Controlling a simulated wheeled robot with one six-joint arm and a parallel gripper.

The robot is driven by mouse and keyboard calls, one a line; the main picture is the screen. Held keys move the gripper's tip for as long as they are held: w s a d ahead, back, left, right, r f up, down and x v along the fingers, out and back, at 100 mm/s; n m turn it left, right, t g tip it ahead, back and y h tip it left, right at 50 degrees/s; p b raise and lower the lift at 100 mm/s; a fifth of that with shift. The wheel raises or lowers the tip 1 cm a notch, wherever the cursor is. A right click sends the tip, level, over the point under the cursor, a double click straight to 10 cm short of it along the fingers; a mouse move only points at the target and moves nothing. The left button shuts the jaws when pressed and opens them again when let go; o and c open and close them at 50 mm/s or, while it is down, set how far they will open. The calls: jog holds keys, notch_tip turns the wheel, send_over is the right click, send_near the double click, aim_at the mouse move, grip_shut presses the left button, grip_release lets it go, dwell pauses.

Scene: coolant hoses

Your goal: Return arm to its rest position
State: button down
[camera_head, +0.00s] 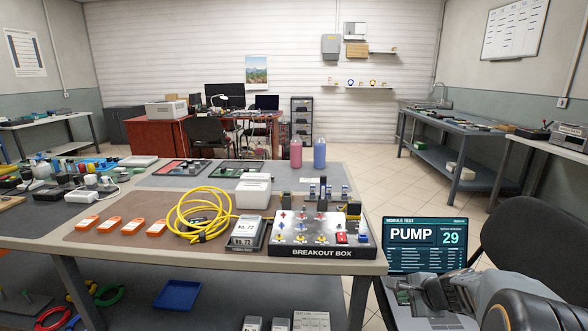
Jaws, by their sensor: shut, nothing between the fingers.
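My arm reaches in from the lower right corner of the head camera view. My gripper (408,287) is at its left end, pointing left, in front of a laptop and to the right of the workbench. It is shut and holds nothing that I can see. The fingertips are small and dark in this view. The gripper is apart from the things on the bench.
The workbench (110,231) bears a breakout box (320,254), a coiled yellow hose (184,226), and pink (296,152) and blue (320,153) bottles. A laptop (426,246) reads "PUMP 29". A black chair (530,235) stands behind my arm. Open floor lies beyond.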

jog(key=s+a+r+n+g+h+p, duration=0.1)
jog(key=s+a+r+n+p, duration=0.3)
jog(key=s+r+n+p, duration=0.2)
jog(key=s+a+r+n+g+h+p, duration=0.1)
jog(key=s+a+r+n+p, duration=0.3)
jog(key=r+p, duration=0.6)
jog(key=s+a+r+n+g+h+p, duration=0.1)
jog(key=s+a+r+n+p, duration=0.3)
jog(key=r, duration=1.1)
jog(key=s+n+p, duration=0.3)
jog(key=p, duration=0.1)
jog(key=shift+s+a+n+g, duration=0.3)
jog(key=shift+a+n+g, duration=0.1)
